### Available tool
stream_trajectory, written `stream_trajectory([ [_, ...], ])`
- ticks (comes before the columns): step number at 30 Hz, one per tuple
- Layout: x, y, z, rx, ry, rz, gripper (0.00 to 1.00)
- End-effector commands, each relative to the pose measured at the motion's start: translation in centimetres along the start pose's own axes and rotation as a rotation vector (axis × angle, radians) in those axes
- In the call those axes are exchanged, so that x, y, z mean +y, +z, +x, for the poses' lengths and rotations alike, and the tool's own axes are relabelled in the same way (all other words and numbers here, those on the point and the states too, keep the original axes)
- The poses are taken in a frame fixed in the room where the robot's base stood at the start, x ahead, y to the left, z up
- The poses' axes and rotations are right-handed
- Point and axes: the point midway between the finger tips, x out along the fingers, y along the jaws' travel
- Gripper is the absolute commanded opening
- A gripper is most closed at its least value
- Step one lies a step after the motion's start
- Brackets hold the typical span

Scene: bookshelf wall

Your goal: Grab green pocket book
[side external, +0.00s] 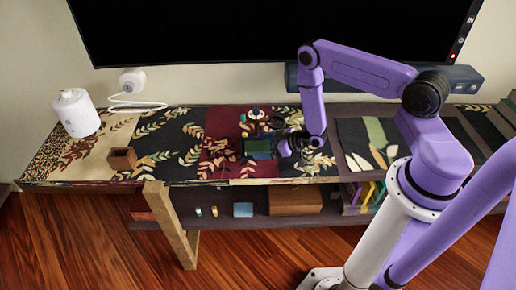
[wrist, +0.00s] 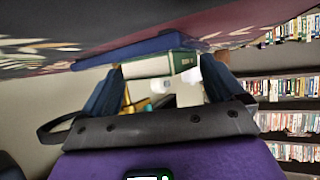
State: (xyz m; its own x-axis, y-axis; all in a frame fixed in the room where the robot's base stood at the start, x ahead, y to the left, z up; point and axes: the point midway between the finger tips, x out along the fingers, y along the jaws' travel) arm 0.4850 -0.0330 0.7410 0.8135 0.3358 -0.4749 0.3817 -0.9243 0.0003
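A small green book (side external: 258,146) lies flat on the dark red part of the patterned runner, on top of a blue book (side external: 257,155). In the wrist view, which looks upside down, the green book (wrist: 158,66) shows its green cover edge and pale pages. The blue book (wrist: 135,47) shows beside it against the table surface. My gripper (side external: 277,148) is low at the right side of the books. In the wrist view my gripper's fingers (wrist: 162,68) are spread wide, one at each side of the green book. I cannot tell whether they touch it.
A dark round item (side external: 275,123) and a small pot (side external: 256,114) stand behind the books. A brown wooden box (side external: 122,158) and a white canister (side external: 76,112) are at the left. A large screen (side external: 270,30) hangs above. The runner between box and books is clear.

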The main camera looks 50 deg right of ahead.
Motion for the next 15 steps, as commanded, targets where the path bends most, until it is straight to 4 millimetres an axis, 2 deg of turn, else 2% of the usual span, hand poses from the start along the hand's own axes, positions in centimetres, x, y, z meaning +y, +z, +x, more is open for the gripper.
stream_trajectory([
  [1,-0.14,0.25,0.04,-0.009,-0.003,-0.001,0.67],
  [4,-0.13,0.29,0.02,-0.010,-0.002,-0.001,0.34],
  [5,-0.12,0.31,0.01,-0.011,-0.002,-0.001,0.32],
  [15,-0.04,0.41,-0.12,-0.014,0.001,0.002,0.32],
])
